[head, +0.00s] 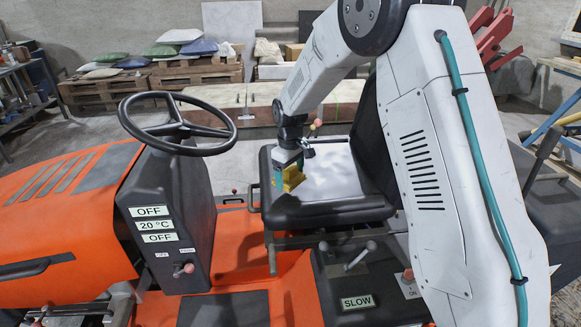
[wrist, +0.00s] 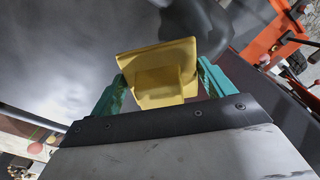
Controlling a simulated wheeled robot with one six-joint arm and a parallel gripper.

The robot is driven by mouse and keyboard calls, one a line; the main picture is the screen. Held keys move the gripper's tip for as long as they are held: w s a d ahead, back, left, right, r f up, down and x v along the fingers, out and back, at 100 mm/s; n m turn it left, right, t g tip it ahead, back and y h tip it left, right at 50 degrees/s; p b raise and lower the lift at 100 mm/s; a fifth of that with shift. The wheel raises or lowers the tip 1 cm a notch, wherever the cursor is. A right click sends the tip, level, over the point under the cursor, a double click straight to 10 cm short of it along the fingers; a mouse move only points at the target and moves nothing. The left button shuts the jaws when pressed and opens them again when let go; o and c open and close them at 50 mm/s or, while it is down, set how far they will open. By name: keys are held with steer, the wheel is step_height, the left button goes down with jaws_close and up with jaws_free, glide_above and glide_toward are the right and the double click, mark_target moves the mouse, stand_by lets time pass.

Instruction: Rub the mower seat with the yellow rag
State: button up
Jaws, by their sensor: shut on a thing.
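The mower seat (head: 325,208) is black, with a pale, light-looking patch on its cushion in the head view. It stands right of the steering wheel, and its dark surface (wrist: 60,65) fills much of the wrist view. My gripper (head: 288,172) is over the left part of the seat cushion. Its green fingers are shut on the yellow rag (wrist: 160,75), which looks like a folded block with a flat face. The rag also shows in the head view (head: 293,178), low at the cushion. I cannot tell whether it touches the seat.
The steering wheel (head: 177,123) and dark console (head: 165,215) stand left of the seat. The orange mower hood (head: 65,205) is at left. Pallets with several cushions (head: 150,80) are at the back.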

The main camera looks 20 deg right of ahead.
mark_target(290, 167)
steer(key=shift+r, duration=2.2)
